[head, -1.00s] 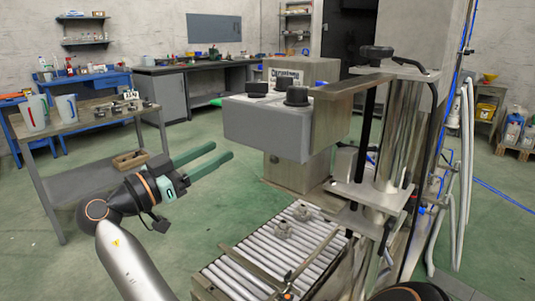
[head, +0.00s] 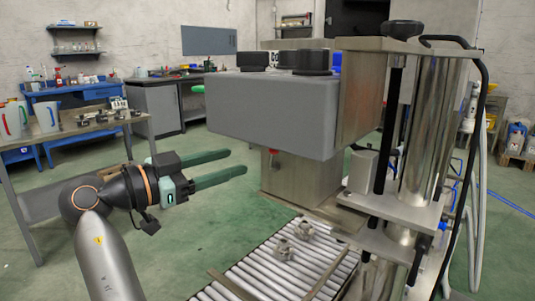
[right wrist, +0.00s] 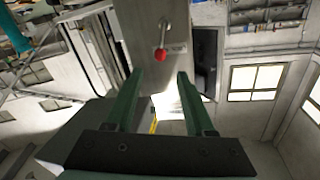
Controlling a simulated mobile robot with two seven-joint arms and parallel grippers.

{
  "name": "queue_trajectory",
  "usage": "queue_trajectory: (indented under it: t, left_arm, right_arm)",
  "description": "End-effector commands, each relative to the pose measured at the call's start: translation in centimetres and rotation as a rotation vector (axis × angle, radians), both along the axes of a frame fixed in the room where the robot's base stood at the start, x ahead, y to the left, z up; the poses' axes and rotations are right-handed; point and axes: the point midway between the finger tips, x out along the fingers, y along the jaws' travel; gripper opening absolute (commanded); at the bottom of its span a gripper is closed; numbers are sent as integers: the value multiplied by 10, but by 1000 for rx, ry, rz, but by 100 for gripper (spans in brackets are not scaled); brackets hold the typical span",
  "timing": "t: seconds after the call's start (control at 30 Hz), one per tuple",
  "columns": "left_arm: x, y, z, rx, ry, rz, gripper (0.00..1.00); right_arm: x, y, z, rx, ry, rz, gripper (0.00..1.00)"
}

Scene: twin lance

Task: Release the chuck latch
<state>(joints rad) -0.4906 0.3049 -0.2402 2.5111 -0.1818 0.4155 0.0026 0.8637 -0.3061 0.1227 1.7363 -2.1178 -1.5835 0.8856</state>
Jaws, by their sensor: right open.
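The latch is a small lever with a red knob (head: 273,153), showing just under the grey machine head (head: 270,110). In the right wrist view the lever hangs from a metal plate with its red knob (right wrist: 161,55) downward. My right gripper (head: 237,162) has two green fingers, open and empty. It points toward the red knob from the left, with a gap between them. In the right wrist view the knob shows just beyond and between the fingertips (right wrist: 160,72). My left gripper is not in view. I cannot see which way the latch is set.
Chrome columns and a black cable stand at right. A workbench (head: 85,128) with jugs is at left. The green floor between is clear.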

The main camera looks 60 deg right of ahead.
Motion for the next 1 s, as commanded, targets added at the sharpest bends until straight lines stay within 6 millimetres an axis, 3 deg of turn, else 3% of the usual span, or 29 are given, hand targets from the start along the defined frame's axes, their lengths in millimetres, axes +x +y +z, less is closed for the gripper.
queue_trajectory:
  t: [0.3, 0.5, 0.9, 1.0]
  left_arm:
    - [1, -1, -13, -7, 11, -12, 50]
    - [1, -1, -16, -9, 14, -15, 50]
    - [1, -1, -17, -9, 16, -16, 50]
    - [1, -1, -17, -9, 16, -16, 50]
  right_arm:
    - [-21, -63, -1, 0, -1, -4, 54]
    - [-29, -87, -1, 1, 0, -2, 54]
    - [-31, -95, 0, -1, 1, 0, 54]
    - [-31, -95, 0, -1, 1, 0, 44]
